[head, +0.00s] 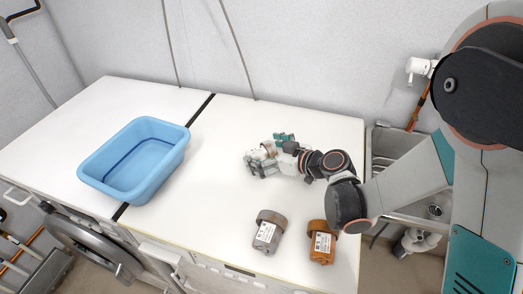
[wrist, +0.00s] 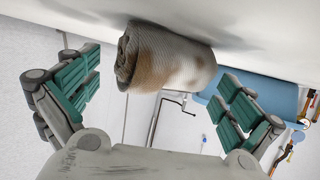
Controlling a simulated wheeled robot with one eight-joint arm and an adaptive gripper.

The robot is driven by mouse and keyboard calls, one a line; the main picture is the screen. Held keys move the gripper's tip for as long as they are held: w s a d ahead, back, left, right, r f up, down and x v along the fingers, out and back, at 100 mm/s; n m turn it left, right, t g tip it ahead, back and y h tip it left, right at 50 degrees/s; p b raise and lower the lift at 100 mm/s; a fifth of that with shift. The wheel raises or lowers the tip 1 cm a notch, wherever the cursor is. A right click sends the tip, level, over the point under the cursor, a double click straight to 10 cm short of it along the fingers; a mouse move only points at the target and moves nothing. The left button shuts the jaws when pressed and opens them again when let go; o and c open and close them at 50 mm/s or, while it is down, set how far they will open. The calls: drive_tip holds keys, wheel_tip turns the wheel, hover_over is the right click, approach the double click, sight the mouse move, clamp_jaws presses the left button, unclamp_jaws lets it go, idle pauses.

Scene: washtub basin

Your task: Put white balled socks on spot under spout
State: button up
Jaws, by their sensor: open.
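A rolled pair of off-white socks with brown stains (wrist: 165,57) lies on the white counter, between and ahead of the spread fingers in the wrist view. In the head view the socks (head: 268,148) are mostly hidden by my gripper (head: 264,158). My gripper is open, low over the counter's middle, with its teal-padded fingers on either side of the socks. In the wrist view my gripper (wrist: 155,100) shows a gap between each finger and the socks. A metal sink (head: 382,146) stands right of the counter, partly hidden by my arm. I cannot make out a marked spot or a spout.
A blue tub (head: 165,168) stands on the counter at the left; it also shows in the wrist view (wrist: 260,92). A grey labelled container (head: 267,235) and an orange one (head: 322,243) stand near the front edge. The counter's back right is clear.

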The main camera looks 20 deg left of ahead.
drive_tip(key=p+v, duration=0.2)
drive_tip(key=v, duration=0.9)
drive_tip(key=shift+s+d+r+p, duration=0.1)
drive_tip(key=shift+p, duration=0.2)
drive_tip(key=shift+d+r, duration=0.25)
drive_tip(key=shift+d, duration=0.15)
drive_tip(key=s+d+r+m+t+h, duration=0.1)
drive_tip(key=d+r+m+h, duration=0.2)
drive_tip(key=d, duration=0.4)
drive_tip(key=s+d+r+m+t+h, duration=0.1)
drive_tip(key=d+r+m+h, duration=0.2)
drive_tip(key=d, duration=0.5)
drive_tip(key=shift+s+d+r+m, duration=0.25)
drive_tip(key=shift+r+m, duration=0.3)
drive_tip(key=shift+m, duration=0.15)
drive_tip(key=s+d+r+m+h, duration=0.1)
drive_tip(key=s+d+m+h, duration=0.1)
drive_tip(key=d, duration=0.3)
drive_tip(key=s+d+r+m+h, duration=0.1)
drive_tip(key=s+d+m+h, duration=0.1)
drive_tip(key=s+d, duration=0.3)
drive_tip(key=s+d+r+m+t+h, duration=0.1)
drive_tip(key=s+d+m+h, duration=0.2)
drive_tip(key=d, duration=0.4)
drive_tip(key=shift+s+d+r, duration=0.2)
drive_tip(key=shift+s+r, duration=0.2)
drive_tip(key=shift+s, duration=0.05)
drive_tip(key=shift+c, duration=0.4)
